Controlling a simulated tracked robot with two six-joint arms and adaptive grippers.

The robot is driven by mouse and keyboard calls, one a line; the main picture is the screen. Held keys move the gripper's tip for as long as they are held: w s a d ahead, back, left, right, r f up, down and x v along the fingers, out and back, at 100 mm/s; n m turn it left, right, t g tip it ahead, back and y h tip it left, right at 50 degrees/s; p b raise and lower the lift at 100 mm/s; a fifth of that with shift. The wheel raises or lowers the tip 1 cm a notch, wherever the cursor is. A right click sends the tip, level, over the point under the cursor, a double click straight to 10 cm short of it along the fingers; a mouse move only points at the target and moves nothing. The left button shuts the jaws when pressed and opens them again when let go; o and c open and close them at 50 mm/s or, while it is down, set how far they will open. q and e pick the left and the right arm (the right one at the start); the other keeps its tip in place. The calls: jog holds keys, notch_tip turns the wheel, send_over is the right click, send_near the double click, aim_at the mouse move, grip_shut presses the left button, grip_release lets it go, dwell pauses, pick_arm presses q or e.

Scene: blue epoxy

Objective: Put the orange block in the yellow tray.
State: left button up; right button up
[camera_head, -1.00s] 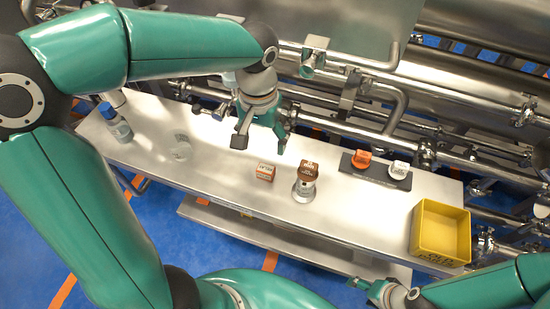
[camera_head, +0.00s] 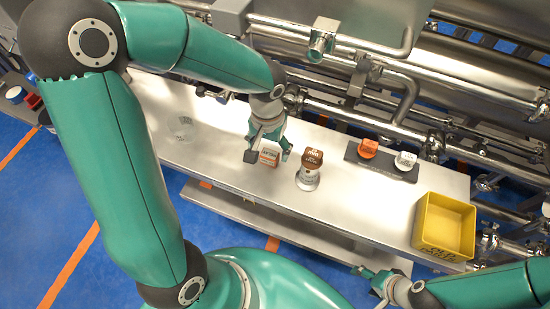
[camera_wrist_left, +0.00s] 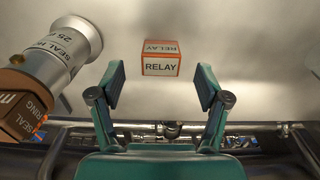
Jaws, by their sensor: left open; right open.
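The orange block is a small box with orange edges and a white label reading RELAY (camera_wrist_left: 161,66), standing on the steel bench. In the head view the block (camera_head: 269,158) shows partly between the fingers of my left gripper (camera_head: 268,154). In the left wrist view my left gripper (camera_wrist_left: 161,82) is open and empty, with the block centred just beyond its fingertips, touching neither. The yellow tray (camera_head: 424,241) sits at the bench's right end and looks empty. My right gripper (camera_head: 368,276) is open, low in front of the bench, far from the block.
A silver canister with a brown box on top (camera_head: 309,179) stands close to the block's right; it also shows in the left wrist view (camera_wrist_left: 62,50). A dark mat (camera_head: 382,166) holds an orange and a white item. A clear glass (camera_head: 181,129) stands left. Steel pipes run behind.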

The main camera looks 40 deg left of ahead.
aim_at(270, 155)
pick_arm(q)
notch_tip(270, 155, down, 5)
jog(key=shift+w+r, duration=0.1)
jog(key=shift+r, duration=0.05)
jog(key=c, duration=1.2)
jog(key=shift+r, duration=0.2)
